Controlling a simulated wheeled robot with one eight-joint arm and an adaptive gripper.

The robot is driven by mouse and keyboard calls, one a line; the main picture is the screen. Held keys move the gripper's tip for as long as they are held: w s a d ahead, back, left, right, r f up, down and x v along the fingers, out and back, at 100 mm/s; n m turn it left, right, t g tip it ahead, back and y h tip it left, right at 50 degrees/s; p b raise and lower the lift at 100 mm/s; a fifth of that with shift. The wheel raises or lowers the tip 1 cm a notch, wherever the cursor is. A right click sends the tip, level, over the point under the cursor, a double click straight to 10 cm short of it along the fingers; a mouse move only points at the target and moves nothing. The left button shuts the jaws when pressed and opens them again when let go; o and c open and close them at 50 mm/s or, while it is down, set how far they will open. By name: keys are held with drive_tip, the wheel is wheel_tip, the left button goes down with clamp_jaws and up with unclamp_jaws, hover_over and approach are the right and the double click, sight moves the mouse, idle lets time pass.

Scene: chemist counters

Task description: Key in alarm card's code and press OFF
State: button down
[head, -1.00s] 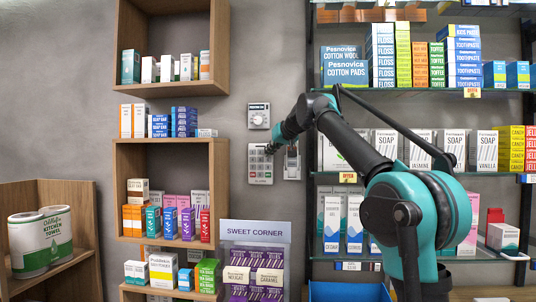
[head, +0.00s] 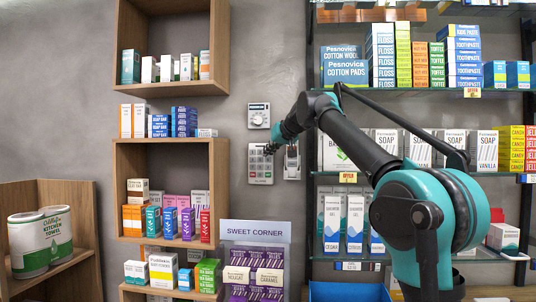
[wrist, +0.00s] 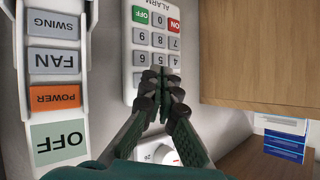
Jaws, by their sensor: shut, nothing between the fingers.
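The alarm keypad (head: 260,164) is a pale panel on the grey wall, right of the wooden shelves. In the wrist view the keypad (wrist: 141,58) appears upside down, with grey number keys, a green OFF key (wrist: 139,14) and a red ON key (wrist: 174,25). My gripper (wrist: 160,74) is shut and empty, its fingertips in front of the keypad around the 5 key and the row below it in the picture. They hide some keys; I cannot tell whether they touch one. In the head view my gripper (head: 270,148) is at the keypad's upper right. I cannot make out an alarm card.
Wooden shelves (head: 170,143) stand left, stocked glass shelves (head: 490,92) right. The SWEET CORNER display (head: 256,234) is below.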

drive_tip(key=s, duration=0.4)
drive_tip(key=shift+s+a, duration=0.1)
drive_tip(key=shift+s, duration=0.05)
idle(1.9)
